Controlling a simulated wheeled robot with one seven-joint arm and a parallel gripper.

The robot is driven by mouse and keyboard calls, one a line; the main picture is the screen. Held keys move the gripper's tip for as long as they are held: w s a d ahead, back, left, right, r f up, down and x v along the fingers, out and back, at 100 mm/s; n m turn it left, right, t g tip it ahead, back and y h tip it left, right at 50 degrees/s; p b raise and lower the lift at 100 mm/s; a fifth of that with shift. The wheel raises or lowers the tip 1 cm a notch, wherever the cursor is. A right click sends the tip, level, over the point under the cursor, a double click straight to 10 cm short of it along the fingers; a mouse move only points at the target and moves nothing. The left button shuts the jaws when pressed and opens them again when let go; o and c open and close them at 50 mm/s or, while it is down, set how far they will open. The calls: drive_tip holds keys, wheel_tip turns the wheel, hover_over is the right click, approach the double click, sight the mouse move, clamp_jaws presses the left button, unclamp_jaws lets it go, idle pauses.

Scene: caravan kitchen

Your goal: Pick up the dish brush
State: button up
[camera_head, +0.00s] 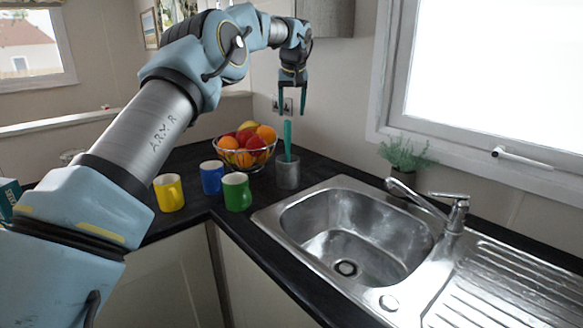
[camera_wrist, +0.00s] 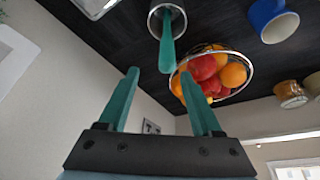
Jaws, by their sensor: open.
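The dish brush (camera_head: 287,139) shows as a teal handle standing upright in a grey cylindrical holder (camera_head: 288,174) on the dark counter, left of the sink. Its lower end is hidden inside the holder. In the wrist view the teal handle (camera_wrist: 167,50) rises out of the holder (camera_wrist: 155,18) toward the camera. My gripper (camera_head: 290,113) is open and empty, pointing down above the handle's top. In the wrist view my gripper's two teal fingers (camera_wrist: 162,92) are apart, with the handle's end beyond their tips and roughly between them.
A wire bowl of fruit (camera_head: 221,150) stands just left of the holder. Yellow (camera_head: 169,192), blue (camera_head: 212,177) and green (camera_head: 237,191) mugs stand in front of it. The steel sink (camera_head: 268,222) lies to the right, with a tap (camera_head: 456,213) and a plant (camera_head: 405,155) behind.

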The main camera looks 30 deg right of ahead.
sight(288, 120)
drive_tip(key=shift+w+a+p+x, duration=0.15)
drive_tip(key=shift+p+x, duration=0.25)
drive_tip(key=shift+x, duration=0.6)
drive_tip(key=shift+a+p+x, duration=0.15)
drive_tip(key=shift+p+x, duration=0.3)
drive_tip(key=shift+x, duration=0.55)
drive_tip(key=shift+w+a+p+x, duration=0.15)
drive_tip(key=shift+p+x, duration=0.25)
drive_tip(key=shift+x, duration=0.6)
drive_tip(key=shift+c, duration=0.2)
clamp_jaws()
